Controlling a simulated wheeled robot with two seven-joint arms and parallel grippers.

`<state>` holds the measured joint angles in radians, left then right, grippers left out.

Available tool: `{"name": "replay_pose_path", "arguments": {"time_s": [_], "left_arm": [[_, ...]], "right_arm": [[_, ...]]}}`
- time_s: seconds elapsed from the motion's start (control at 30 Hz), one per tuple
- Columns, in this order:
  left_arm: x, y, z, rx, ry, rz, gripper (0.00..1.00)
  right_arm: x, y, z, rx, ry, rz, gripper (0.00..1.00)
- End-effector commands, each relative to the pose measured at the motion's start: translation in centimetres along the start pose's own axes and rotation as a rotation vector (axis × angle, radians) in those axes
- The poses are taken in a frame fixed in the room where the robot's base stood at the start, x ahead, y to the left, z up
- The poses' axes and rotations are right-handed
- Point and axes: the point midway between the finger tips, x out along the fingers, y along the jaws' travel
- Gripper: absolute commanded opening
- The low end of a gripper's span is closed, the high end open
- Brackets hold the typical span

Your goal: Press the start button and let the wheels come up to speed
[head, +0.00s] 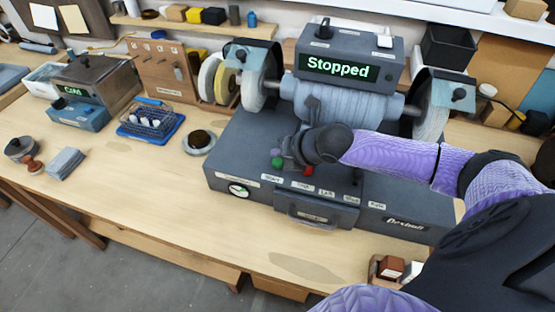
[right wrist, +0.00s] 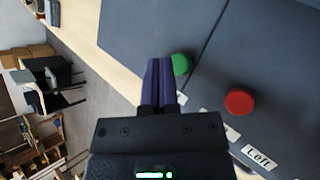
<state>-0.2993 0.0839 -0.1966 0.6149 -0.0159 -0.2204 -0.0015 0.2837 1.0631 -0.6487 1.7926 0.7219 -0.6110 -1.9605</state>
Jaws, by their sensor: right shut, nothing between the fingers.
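The bench grinder (head: 330,100) stands on the workbench with a wheel on each side. Its display (head: 337,67) reads "Stopped". The green button (head: 277,162) is on the front panel above the "Start" label and also shows in the right wrist view (right wrist: 181,64). The red button (head: 308,171) is to its right, also visible in the right wrist view (right wrist: 239,102). My right gripper (head: 281,151) is shut and empty, its fingertips close beside the green button; in the right wrist view its fingers (right wrist: 157,72) overlap the button's left edge. I cannot tell whether they touch. My left gripper is not in view.
A drawer (head: 315,212) projects below the buttons. Left of the grinder are a wooden rack (head: 157,70), a wire basket (head: 150,118) on a blue tray, and a unit reading "Cold" (head: 82,90).

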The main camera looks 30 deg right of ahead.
Motion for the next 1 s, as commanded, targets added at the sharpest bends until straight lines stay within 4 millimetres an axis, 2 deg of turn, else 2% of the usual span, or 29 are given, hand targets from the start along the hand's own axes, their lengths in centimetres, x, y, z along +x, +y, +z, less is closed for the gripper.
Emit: {"name": "replay_pose_path", "arguments": {"time_s": [0.53,1.0], "left_arm": [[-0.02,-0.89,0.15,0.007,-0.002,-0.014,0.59],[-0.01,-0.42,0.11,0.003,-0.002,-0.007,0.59]], "right_arm": [[0.00,0.00,0.00,0.000,0.000,0.000,0.00],[0.00,0.00,0.00,0.000,0.000,0.000,0.00]]}}
